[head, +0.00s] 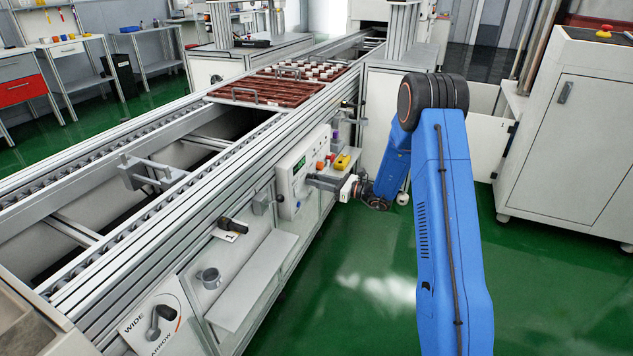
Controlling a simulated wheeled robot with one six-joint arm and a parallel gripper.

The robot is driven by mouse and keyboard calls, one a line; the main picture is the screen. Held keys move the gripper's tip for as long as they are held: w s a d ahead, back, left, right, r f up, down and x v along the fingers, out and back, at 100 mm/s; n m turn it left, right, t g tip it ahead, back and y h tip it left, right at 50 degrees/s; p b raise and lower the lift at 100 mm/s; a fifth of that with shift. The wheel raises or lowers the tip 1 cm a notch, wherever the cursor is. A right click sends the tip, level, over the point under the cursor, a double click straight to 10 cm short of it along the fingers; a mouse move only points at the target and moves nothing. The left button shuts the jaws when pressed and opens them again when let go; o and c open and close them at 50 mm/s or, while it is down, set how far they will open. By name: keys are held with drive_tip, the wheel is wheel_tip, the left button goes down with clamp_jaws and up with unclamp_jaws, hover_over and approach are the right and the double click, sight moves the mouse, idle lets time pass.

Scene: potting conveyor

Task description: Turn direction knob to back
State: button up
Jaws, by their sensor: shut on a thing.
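The control panel (290,178), a pale box with a small green display, is fixed to the near side of the conveyor. My gripper (309,181) reaches in from the right at the panel's front face. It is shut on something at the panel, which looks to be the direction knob. The knob is hidden behind the fingers, so I cannot tell which way it points. An orange-red button (320,165) shows just above the gripper.
A yellow-topped item (342,161) is close beside my gripper. A black handle (233,225) and a WIDE/NARROW lever (158,316) are mounted nearer along the conveyor. Brown trays (262,94) sit on the belt. Green floor (365,275) is clear; a cabinet (570,130) stands right.

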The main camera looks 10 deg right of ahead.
drive_tip(key=shift+s+f+n, duration=0.1)
drive_tip(key=shift+n, duration=8.1)
drive_tip(key=o, duration=1)
drive_tip(key=shift+o, duration=0.2)
drive_tip(key=v, duration=1.7)
drive_tip(key=shift+d, duration=0.2)
